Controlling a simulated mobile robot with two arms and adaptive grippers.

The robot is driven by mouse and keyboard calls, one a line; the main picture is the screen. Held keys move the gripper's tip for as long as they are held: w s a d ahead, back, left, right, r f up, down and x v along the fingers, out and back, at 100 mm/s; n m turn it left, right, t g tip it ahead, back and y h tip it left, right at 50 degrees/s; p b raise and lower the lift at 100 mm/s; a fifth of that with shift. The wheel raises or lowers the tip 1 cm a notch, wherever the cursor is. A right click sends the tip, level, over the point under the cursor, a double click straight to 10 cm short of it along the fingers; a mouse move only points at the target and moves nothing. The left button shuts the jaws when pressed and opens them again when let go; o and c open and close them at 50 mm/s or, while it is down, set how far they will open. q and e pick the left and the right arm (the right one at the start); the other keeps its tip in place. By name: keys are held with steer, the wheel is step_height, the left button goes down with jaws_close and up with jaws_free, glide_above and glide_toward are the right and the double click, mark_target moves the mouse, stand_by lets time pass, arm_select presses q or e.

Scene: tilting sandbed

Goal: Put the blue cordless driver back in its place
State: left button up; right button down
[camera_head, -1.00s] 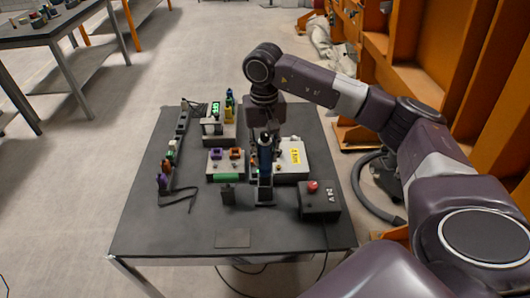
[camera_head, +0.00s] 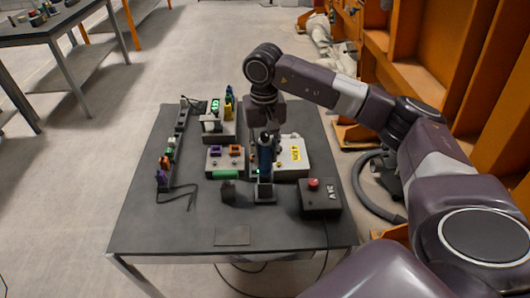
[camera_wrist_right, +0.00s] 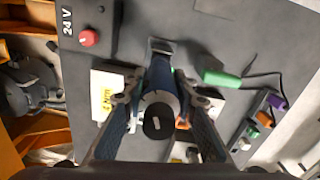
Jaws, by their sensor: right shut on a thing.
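The blue cordless driver (camera_head: 265,154) is upright between the fingers of my right gripper (camera_head: 264,146), over the middle of the dark table. In the right wrist view the driver (camera_wrist_right: 160,100) shows end-on between the two fingers of the gripper (camera_wrist_right: 160,108), which is shut on it. A dark stand (camera_head: 264,192) is directly below or just in front of the driver; it also shows in the right wrist view (camera_wrist_right: 162,47). I cannot tell whether the driver's lower end touches the stand. My left gripper is not in view.
Beside the driver is a pale block with a yellow label (camera_head: 296,154). A 24 V box with a red button (camera_head: 320,198) stands at the right front. A green piece (camera_head: 226,174) and a rail of coloured connectors (camera_head: 170,150) lie left. The table's front left is clear.

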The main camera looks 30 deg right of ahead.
mark_target(265, 134)
steer(key=shift+f+b, duration=0.8)
steer(key=shift+f, duration=0.2)
steer(key=c, duration=1)
jaws_free()
steer(key=shift+r, duration=0.1)
steer(key=shift+r+p, duration=2.5)
steer(key=shift+r, duration=1.45)
steer(key=shift+f, duration=0.1)
